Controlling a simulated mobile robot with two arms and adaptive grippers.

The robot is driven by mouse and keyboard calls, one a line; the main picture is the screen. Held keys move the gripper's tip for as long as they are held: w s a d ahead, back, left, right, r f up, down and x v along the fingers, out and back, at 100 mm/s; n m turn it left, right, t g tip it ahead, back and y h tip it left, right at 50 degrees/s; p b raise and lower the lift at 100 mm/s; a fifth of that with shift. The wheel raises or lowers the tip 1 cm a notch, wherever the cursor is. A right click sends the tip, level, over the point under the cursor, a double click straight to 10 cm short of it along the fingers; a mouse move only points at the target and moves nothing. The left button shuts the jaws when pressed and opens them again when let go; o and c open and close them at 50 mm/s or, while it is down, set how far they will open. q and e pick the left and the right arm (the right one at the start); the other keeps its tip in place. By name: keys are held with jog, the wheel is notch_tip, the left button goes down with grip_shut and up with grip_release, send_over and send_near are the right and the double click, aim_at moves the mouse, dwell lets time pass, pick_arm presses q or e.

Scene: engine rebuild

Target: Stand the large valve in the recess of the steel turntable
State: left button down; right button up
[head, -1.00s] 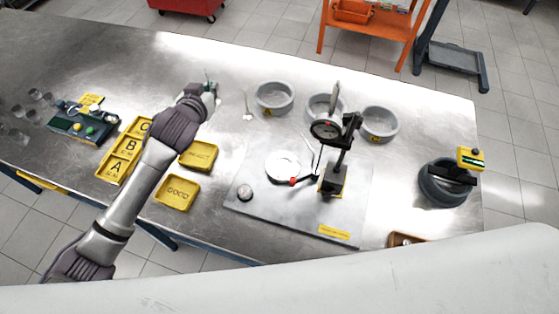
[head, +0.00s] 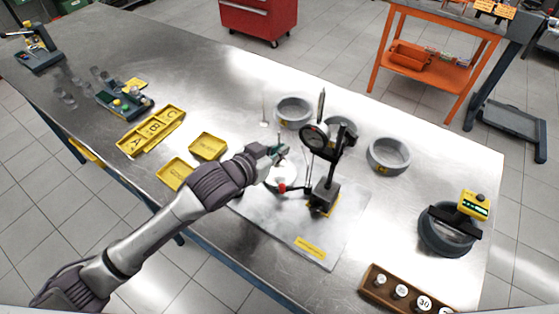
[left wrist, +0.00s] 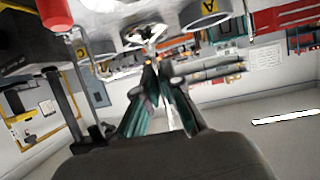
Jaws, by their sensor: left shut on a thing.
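The steel turntable (head: 275,179) is a pale round disc on the grey plate, partly covered by my left gripper and the dial gauge's red-tipped lever. My left gripper (head: 279,152) is over the turntable's far edge. It is shut on a thin metal part, which I take to be the large valve. In the left wrist view the fingertips (left wrist: 153,68) close on its stem, and a shiny round head (left wrist: 145,33) shows beyond them. The recess is hidden, and I cannot tell whether the valve touches the turntable. My right gripper is out of view.
A dial gauge (head: 315,139) on a black stand rises close right of my gripper. Grey rings (head: 388,155) stand behind. A thin upright part (head: 264,110) stands at the back. Yellow trays (head: 208,146) lie left, a weight box (head: 373,281) at front right.

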aim_at(279, 162)
pick_arm(q)
notch_tip(279, 162, down, 3)
jog(key=shift+d+f, duration=0.15)
jog(key=shift+f, duration=0.35)
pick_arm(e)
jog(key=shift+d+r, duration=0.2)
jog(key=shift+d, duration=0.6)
pick_arm(q)
jog(key=shift+f, duration=0.1)
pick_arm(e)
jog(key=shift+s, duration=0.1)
pick_arm(q)
jog(key=c, duration=1.3)
grip_release()
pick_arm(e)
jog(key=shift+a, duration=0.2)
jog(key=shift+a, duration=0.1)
pick_arm(q)
jog(key=shift+s, duration=0.15)
jog(key=shift+r+b+v, duration=0.1)
jog(key=shift+b+v, duration=0.2)
jog(key=shift+v, duration=2.7)
jog(key=shift+r+b+v, duration=0.15)
jog(key=shift+b+v, duration=0.15)
jog(key=shift+v, duration=2.7)
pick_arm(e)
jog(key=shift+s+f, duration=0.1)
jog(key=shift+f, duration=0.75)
